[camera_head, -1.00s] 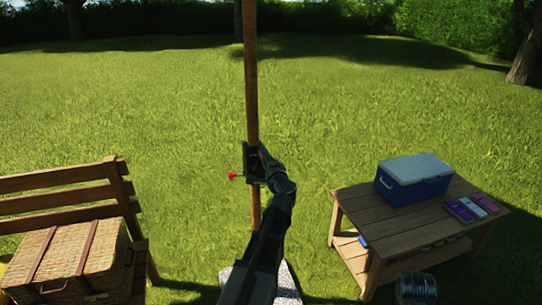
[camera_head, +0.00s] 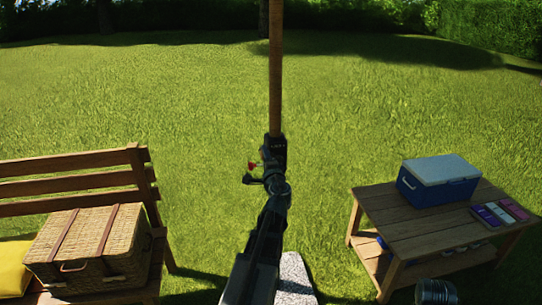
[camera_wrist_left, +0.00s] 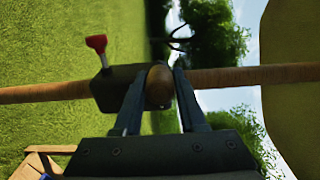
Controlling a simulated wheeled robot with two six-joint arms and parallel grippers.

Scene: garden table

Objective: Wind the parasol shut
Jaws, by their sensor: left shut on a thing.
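The parasol's wooden pole (camera_head: 276,80) stands upright in the head view and crosses the left wrist view sideways (camera_wrist_left: 255,76). A dark winder housing (camera_wrist_left: 112,88) with a red knob (camera_wrist_left: 96,43) sits on it; the knob also shows in the head view (camera_head: 252,165). My left gripper (camera_head: 270,168) is at the housing. In the left wrist view its fingers (camera_wrist_left: 160,76) are shut on a rounded wooden crank handle (camera_wrist_left: 159,88). The tan canopy (camera_wrist_left: 290,85) fills the right edge there. The crank arm is mostly hidden. My right gripper is not in view.
A bench (camera_head: 75,178) with a wicker basket (camera_head: 90,245) and yellow cushion (camera_head: 12,268) stands left. A wooden table (camera_head: 415,235) with a blue cooler (camera_head: 438,182) stands right. A metal pail (camera_head: 437,291) is at the lower right. Open lawn lies behind the pole.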

